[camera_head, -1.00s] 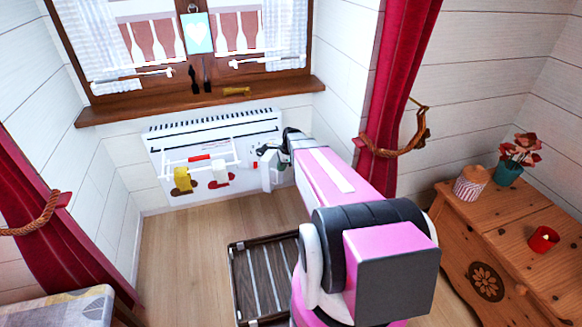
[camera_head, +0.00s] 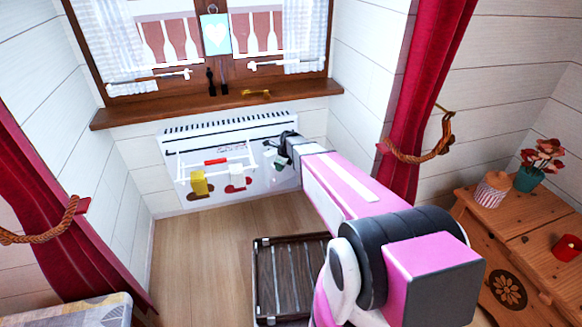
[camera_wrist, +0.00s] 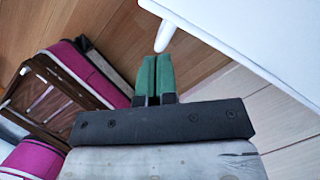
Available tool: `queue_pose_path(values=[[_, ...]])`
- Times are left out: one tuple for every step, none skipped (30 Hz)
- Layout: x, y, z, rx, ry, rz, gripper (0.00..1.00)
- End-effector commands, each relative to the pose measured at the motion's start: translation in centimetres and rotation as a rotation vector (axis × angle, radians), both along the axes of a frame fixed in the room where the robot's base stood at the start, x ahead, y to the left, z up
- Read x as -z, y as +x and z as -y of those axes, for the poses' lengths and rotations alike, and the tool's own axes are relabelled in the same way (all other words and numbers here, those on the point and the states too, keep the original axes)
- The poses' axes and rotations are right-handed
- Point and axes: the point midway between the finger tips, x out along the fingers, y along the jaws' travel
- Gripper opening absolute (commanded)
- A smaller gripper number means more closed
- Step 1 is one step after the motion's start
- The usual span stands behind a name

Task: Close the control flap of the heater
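The white heater (camera_head: 172,160) hangs on the wall under the window. My gripper (camera_head: 279,164) is at the heater's right end, close to its front. In the wrist view the two green fingertips (camera_wrist: 155,72) lie side by side, shut, with nothing seen between them. A white surface, probably the heater (camera_wrist: 255,35), fills the upper right there. A white rounded peg (camera_wrist: 168,33) sticks out from it, just beyond the fingertips; I cannot tell what part it is. I cannot make out the control flap clearly. My gripper and wrist cover part of the heater's right end.
A white rack with yellow and red-and-white items (camera_head: 200,184) is on the heater's front, left of my gripper. A dark slatted wooden thing (camera_head: 290,275) is on the floor. A red curtain (camera_head: 425,95) and a wooden dresser (camera_head: 480,220) are at right. Floor at left is clear.

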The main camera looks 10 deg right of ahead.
Motion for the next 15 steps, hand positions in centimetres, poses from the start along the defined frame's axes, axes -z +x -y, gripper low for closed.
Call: queue_pose_path(values=[[0.0,0.3,-0.5,-0.001,0.000,0.000,0.00],[0.0,0.4,-0.7,-0.002,0.000,0.001,0.00],[0.0,0.6,-0.9,-0.002,0.000,0.001,0.00],[0.0,0.7,-1.0,-0.002,0.000,0.001,0.00],[0.1,0.9,-1.2,-0.002,0.000,0.001,0.00],[0.0,1.1,-1.4,-0.002,0.000,0.001,0.00],[0.1,1.3,-1.5,-0.002,0.000,0.001,0.00],[0.0,1.4,-1.6,-0.002,0.000,0.001,0.00],[0.1,1.7,-1.8,-0.002,0.000,0.001,0.00],[0.1,1.8,-2.0,-0.002,0.000,0.001,0.00],[0.1,2.0,-2.1,-0.002,-0.001,0.000,0.00],[0.1,2.2,-2.3,-0.001,-0.001,0.000,0.00],[0.1,2.3,-2.4,-0.001,-0.001,-0.001,0.00],[0.1,2.4,-2.5,-0.001,-0.001,-0.001,0.00],[0.1,2.6,-2.6,-0.001,-0.001,-0.001,0.00]])
